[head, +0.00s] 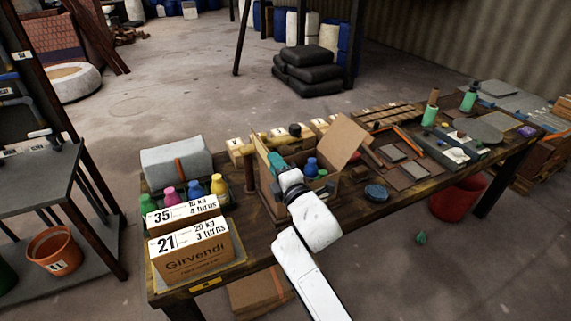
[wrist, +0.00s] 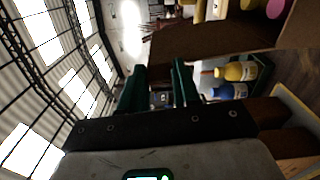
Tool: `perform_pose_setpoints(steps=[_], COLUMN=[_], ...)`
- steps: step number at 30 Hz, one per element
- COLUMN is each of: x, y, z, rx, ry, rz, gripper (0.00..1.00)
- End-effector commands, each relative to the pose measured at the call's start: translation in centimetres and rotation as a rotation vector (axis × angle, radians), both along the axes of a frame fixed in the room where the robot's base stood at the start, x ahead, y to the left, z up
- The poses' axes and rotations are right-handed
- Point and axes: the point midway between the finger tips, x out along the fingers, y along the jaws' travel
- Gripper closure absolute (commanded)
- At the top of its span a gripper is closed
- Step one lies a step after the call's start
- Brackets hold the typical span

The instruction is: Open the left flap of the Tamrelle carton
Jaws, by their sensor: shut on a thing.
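The open cardboard carton (head: 322,190) stands mid-bench in the head view; I can read no name on it. Its right flap (head: 342,141) stands up and leans outward. Its left flap (head: 261,156) is raised at the left side, partly behind my gripper (head: 277,163). Blue-capped bottles (head: 311,167) show inside. In the wrist view my green fingers (wrist: 163,88) reach a brown cardboard panel (wrist: 215,42), which looks like the left flap, and they are shut on it. The exact contact is hidden. A yellow bottle (wrist: 235,71) and a blue bottle (wrist: 230,90) lie to their right.
A Girvendi carton (head: 190,258) and several colourful bottles (head: 218,186) stand left of the open carton, before a grey padded bundle (head: 175,163). A dark blue round lid (head: 376,193) and flat panels lie to its right. A red bucket (head: 458,200) is on the floor.

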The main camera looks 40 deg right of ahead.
Motion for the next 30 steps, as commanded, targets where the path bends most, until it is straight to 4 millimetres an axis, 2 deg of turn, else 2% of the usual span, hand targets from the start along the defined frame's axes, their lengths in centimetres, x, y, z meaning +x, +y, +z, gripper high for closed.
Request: perform_pose_setpoints(steps=[3, 12, 21, 30], x=[0.4, 1.1, 1.4, 1.5], y=[1.4, 3.8, 5.0, 5.2], z=[-0.5, -1.4, -1.9, -2.0], rx=[-0.101, -0.301, -0.402, -0.421], ry=[0.029, 0.086, 0.116, 0.121], rz=[0.004, 0.003, 0.002, 0.002], gripper=[1.0, 1.0, 1.0, 1.0])
